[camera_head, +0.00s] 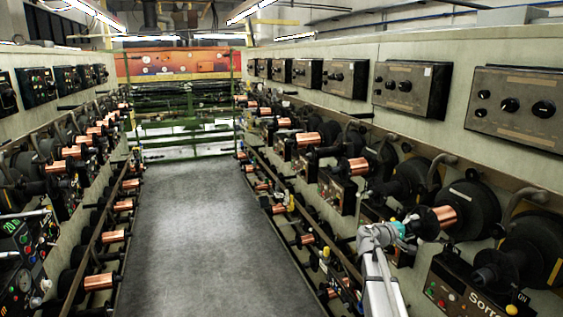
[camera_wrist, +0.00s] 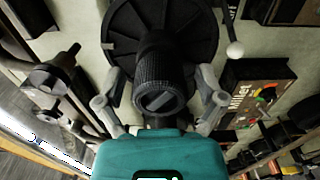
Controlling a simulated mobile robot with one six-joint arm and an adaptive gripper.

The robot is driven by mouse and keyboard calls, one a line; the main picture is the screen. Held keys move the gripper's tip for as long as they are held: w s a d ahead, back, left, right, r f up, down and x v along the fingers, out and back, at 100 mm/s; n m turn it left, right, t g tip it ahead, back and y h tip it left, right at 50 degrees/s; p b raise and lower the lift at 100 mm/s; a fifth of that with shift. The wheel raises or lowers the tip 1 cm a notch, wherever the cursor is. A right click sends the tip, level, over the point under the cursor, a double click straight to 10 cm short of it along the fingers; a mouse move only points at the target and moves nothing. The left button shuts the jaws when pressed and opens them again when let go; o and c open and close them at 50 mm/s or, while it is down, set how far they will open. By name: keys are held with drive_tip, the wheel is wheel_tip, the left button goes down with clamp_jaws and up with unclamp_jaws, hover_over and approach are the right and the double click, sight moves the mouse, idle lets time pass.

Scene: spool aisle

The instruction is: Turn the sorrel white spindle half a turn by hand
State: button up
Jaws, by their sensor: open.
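In the wrist view, a black spindle with a ribbed round end (camera_wrist: 160,95) points at the camera, in front of a dark disc (camera_wrist: 185,22). My gripper (camera_wrist: 160,84) is open, with one grey finger on each side of the ribbed end. I cannot tell whether the fingers touch it. In the head view, my gripper (camera_head: 405,231) is beside a black flange (camera_head: 425,222) with a copper spool (camera_head: 446,216) behind it. A panel reading "Sorr" (camera_head: 474,299) is at the lower right, below a black spindle (camera_head: 492,270); the rest of its name is cut off.
A lever with a white ball (camera_wrist: 235,49) and a lettered control panel (camera_wrist: 252,95) are to the right in the wrist view. Rows of spools and panels line both sides of the aisle. The grey floor (camera_head: 195,220) between them is clear.

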drive_tip(key=c, duration=1)
drive_tip(key=n, duration=0.7)
drive_tip(key=shift+n, duration=0.4)
drive_tip(key=n, duration=0.4)
drive_tip(key=shift+s+n, duration=0.1)
drive_tip(key=shift+n, duration=0.2)
drive_tip(key=shift+f+n, duration=0.1)
drive_tip(key=shift+n, duration=1.7)
